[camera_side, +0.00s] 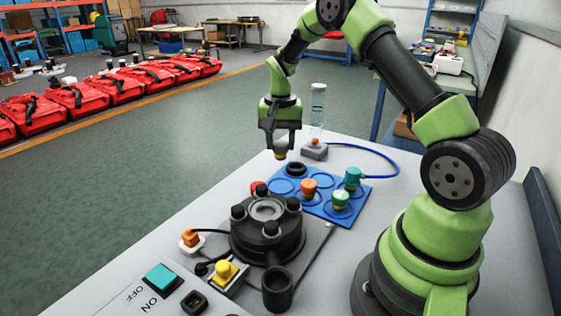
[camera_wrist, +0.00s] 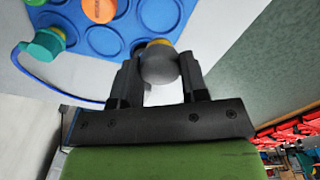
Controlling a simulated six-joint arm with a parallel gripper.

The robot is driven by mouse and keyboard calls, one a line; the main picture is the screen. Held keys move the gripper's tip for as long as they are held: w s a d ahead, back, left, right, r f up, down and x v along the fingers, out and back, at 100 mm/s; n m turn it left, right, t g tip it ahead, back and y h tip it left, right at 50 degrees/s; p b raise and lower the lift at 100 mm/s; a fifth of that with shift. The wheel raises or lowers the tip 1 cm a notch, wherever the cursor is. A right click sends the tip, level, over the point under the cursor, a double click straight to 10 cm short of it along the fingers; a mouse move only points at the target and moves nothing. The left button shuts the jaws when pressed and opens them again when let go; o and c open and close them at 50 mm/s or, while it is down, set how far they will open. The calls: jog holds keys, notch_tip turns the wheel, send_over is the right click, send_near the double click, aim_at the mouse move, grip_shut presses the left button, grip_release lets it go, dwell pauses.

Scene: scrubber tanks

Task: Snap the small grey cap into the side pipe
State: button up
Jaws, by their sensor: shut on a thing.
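My gripper (camera_side: 280,147) hangs above the table near the far end of the blue tray. In the wrist view my gripper (camera_wrist: 160,80) is shut on the small grey cap (camera_wrist: 160,67), which is rounded and shows a yellow band on its far side.
The blue tray (camera_side: 352,206) holds an orange cap (camera_side: 309,188), two teal-green caps and a black ring (camera_side: 296,169). A clear cylinder (camera_side: 318,105) stands behind. Yellow (camera_side: 225,272) and orange (camera_side: 190,238) connectors and a switch box (camera_side: 160,279) flank the tank.

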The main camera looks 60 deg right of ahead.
aim_at(280, 143)
notch_tip(280, 143, up, 10)
jog(key=s+a+n, duration=0.2)
jog(key=a, duration=1.2)
jog(key=s+a+n, duration=0.4)
jog(key=s+a, duration=0.8)
jog(key=s, duration=0.2)
jog(key=shift+f, duration=5.65)
jog(key=shift+f, duration=0.4)
jog(key=shift+f, duration=0.25)
jog(key=shift+f, duration=0.15)
